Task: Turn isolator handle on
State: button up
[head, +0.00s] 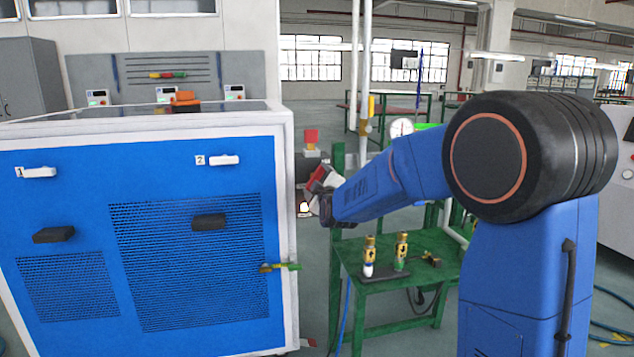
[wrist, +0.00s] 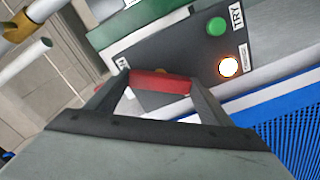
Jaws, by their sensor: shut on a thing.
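In the wrist view the red isolator handle (wrist: 160,82) lies between the two fingers of my gripper (wrist: 158,88), which is shut on it. The handle sits on a dark grey control panel (wrist: 195,62) and looks roughly crosswise in this tilted view. The panel also has a green button (wrist: 216,27) beside a "TRY" label and a glowing lamp (wrist: 228,67). In the head view my gripper (head: 320,188) is right of the blue cabinet, in front of the panel, and hides most of it. The lit lamp (head: 305,208) shows below the gripper.
The blue generator cabinet (head: 150,150) stands close on the left. A green table (head: 390,280) with brass valve fittings (head: 401,251) stands below my arm. A red part (head: 311,136) stands above the panel. A white pipe (head: 365,90) rises behind.

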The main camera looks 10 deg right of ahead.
jog(key=n, duration=0.6)
jog(key=shift+n, duration=0.3)
dwell(0.4)
jog(key=o, duration=1)
jog(key=shift+o, duration=0.2)
jog(key=shift+s, duration=0.1)
jog(key=s, duration=1.7)
jog(key=shift+s, duration=0.15)
